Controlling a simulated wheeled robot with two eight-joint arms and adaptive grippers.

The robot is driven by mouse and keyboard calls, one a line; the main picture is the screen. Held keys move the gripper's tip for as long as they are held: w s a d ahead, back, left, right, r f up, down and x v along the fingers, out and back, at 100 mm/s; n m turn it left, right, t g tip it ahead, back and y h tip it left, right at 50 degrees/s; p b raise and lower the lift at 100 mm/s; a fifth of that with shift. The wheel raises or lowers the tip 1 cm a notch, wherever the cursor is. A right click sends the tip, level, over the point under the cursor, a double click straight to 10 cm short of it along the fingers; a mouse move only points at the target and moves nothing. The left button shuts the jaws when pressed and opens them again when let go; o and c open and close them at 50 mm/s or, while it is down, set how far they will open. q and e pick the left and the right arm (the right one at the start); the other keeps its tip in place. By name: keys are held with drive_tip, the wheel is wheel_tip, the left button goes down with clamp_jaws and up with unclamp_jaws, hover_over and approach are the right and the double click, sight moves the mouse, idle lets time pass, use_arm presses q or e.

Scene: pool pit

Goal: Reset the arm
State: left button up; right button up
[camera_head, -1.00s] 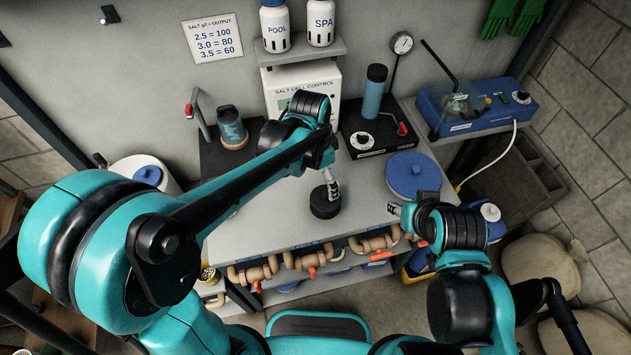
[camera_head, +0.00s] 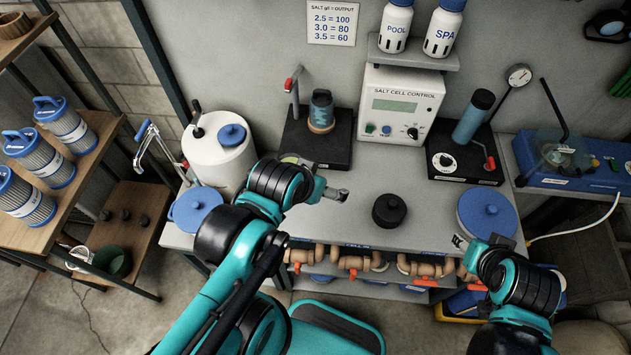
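My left gripper (camera_head: 338,194) is over the grey bench (camera_head: 352,228), to the left of a round black lidded object (camera_head: 389,210) and apart from it. Nothing shows in its fingers, but their gap is too small to judge. My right gripper (camera_head: 460,242) is at the bench's front right, below the large blue lid (camera_head: 487,214). Its fingertips are small and partly hidden by its wrist, and I see nothing held there.
The salt cell control box (camera_head: 400,105) stands at the back, under a shelf with POOL (camera_head: 396,28) and SPA (camera_head: 443,30) bottles. A white tank (camera_head: 218,155) stands left. Filter cartridges (camera_head: 65,130) fill a left rack. Pipes with orange valves (camera_head: 350,263) run under the bench front.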

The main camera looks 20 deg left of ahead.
drive_tip(key=shift+w, duration=0.1)
wheel_tip(320, 180, down, 7)
drive_tip(key=b, duration=0.7)
